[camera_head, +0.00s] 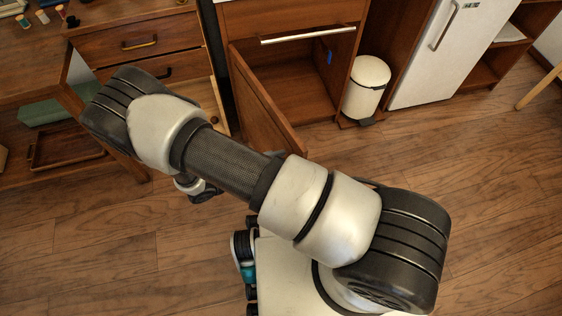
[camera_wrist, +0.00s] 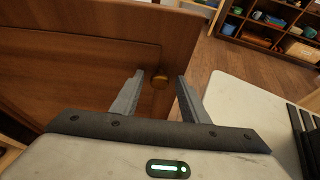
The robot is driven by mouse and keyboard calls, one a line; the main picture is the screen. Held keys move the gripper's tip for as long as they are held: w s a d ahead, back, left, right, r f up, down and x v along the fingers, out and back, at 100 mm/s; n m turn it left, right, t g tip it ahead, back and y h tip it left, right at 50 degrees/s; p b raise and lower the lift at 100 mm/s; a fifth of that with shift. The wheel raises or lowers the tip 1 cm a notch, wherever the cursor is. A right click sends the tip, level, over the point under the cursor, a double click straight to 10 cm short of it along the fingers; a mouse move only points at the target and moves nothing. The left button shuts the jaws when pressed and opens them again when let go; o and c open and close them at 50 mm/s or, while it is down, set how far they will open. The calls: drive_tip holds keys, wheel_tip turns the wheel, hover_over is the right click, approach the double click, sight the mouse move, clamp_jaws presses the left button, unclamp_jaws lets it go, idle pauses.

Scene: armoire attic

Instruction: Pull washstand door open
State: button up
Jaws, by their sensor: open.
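The washstand door (camera_head: 262,108) is a brown wooden panel, swung well open to the left of its cabinet (camera_head: 296,88), so the inside shows in the head view. In the head view my arm crosses the middle and the gripper is mostly hidden near the door's outer side.
A drawer with a long bar handle (camera_head: 308,34) sits above the opening. A white bin (camera_head: 366,88) stands right of it, then a white fridge (camera_head: 440,52). A drawer unit (camera_head: 141,43) stands close on the left. The front wooden floor (camera_head: 80,250) is clear.

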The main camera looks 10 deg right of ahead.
drive_tip(key=p+v, duration=0.2)
drive_tip(key=v, duration=1.5)
drive_tip(key=shift+a, duration=0.25)
drive_tip(key=shift+s, duration=0.15)
